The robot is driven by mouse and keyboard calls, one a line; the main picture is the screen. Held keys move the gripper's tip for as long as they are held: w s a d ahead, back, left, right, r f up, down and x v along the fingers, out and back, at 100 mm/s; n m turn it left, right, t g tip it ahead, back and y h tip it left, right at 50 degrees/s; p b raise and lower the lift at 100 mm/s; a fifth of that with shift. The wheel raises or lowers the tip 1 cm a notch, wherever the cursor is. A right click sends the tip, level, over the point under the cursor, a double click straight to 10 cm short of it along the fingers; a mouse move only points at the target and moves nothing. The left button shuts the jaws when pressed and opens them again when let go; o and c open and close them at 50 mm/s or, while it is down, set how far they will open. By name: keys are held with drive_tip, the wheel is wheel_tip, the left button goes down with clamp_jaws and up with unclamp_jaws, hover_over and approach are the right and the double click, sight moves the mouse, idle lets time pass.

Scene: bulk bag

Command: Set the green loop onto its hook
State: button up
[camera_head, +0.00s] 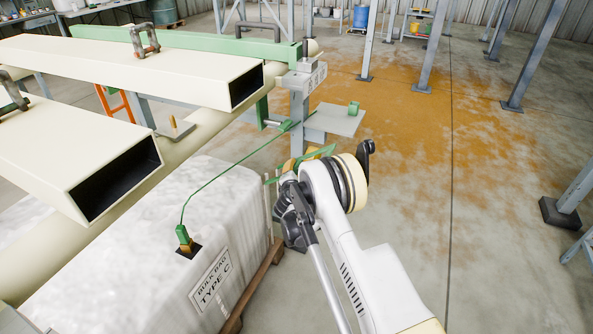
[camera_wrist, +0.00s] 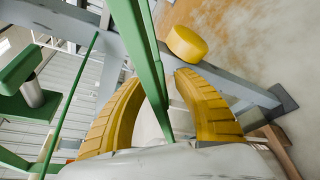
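My gripper (camera_head: 308,164) is beyond the right corner of the bag, largely hidden behind my own wrist in the head view. In the wrist view its two yellow fingers (camera_wrist: 155,90) stand apart with the green loop (camera_wrist: 150,75) running between them. Whether they pinch the strap cannot be told. The loop also shows in the head view (camera_head: 327,152) as a short green band beside the gripper. I cannot make out a hook for certain; a green-capped grey peg (camera_wrist: 38,92) stands left of the fingers, and a yellow rounded piece (camera_wrist: 187,44) lies beyond them.
The white bulk bag (camera_head: 150,245) stands below cream beams (camera_head: 140,62). A green wire (camera_head: 225,172) runs from a clamp (camera_head: 183,236) on the bag to a grey post (camera_head: 298,105). A plate (camera_head: 335,122) juts from the post. Open floor lies to the right.

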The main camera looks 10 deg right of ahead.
drive_tip(key=shift+x, duration=0.95)
clamp_jaws()
drive_tip(key=shift+s+a+r, duration=0.1)
drive_tip(key=shift+r, duration=0.05)
